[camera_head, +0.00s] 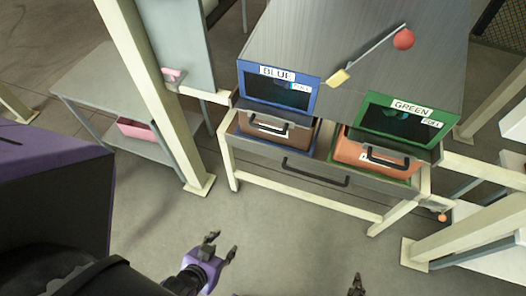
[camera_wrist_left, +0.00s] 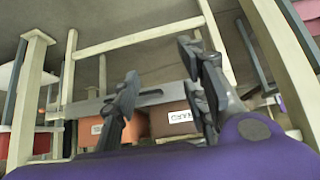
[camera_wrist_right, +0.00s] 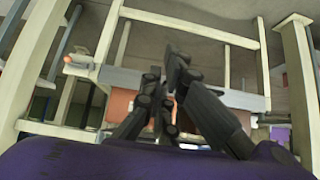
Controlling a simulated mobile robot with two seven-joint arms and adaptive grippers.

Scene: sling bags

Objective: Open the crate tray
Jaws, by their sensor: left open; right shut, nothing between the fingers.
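In the head view a wide grey tray front (camera_head: 260,158) with a dark bar handle (camera_head: 315,172) runs along the bottom of the workstation, flush with the frame. My left gripper (camera_head: 222,246) is open and empty, apart from and in front of the station. Its spread fingers show in the left wrist view (camera_wrist_left: 160,75). My right gripper (camera_head: 357,284) barely shows at the bottom edge; its fingers are together and empty in the right wrist view (camera_wrist_right: 164,70).
Pale posts and a lower crossbar (camera_head: 300,196) frame the station. A lever with a red ball (camera_head: 403,39) stands on its top. A side table (camera_head: 105,85) with a pink bin (camera_head: 137,130) is at left. The floor between my grippers and the station is clear.

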